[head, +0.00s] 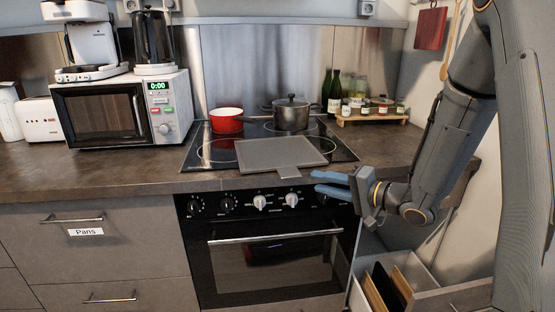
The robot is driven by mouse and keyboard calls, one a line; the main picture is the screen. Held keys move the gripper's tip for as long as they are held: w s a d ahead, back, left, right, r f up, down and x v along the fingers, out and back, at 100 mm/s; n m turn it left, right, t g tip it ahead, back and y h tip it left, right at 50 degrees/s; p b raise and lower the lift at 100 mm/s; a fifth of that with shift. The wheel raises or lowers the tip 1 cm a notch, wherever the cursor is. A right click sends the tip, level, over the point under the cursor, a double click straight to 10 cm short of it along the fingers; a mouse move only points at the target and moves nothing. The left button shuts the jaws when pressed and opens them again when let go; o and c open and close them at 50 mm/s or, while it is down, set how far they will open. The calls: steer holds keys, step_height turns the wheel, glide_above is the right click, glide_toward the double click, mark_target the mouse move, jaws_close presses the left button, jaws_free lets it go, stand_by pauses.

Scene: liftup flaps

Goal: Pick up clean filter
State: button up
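A flat grey rectangular filter (280,153) lies on the front part of the black cooktop. A small tab (288,172) sticks out from its front edge toward the counter's front. My gripper (315,182) has blue fingers that point left, just right of the tab and near the counter's front edge. The fingers are apart with nothing visible between them. The gripper does not appear to touch the filter, though the exact depth between them is hard to tell.
A red pan (226,121) and a grey lidded pot (291,115) stand behind the filter on the cooktop (205,158). A wooden rack with jars (372,119) is at the right. Below my gripper, a drawer (425,300) stands open beside the oven (270,265).

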mark_target(295, 175)
steer(key=a+y, duration=0.1)
steer(key=a, duration=0.1)
steer(key=w+a+y, duration=0.1)
steer(key=a, duration=0.2)
steer(key=a+r+g+y, duration=0.1)
steer(key=a, duration=0.2)
steer(key=shift+w+r+m+y+b, duration=0.1)
steer(key=shift+w+m+y+b, duration=0.2)
steer(key=shift+w+b, duration=0.05)
steer(key=shift+c, duration=0.2)
jaws_close()
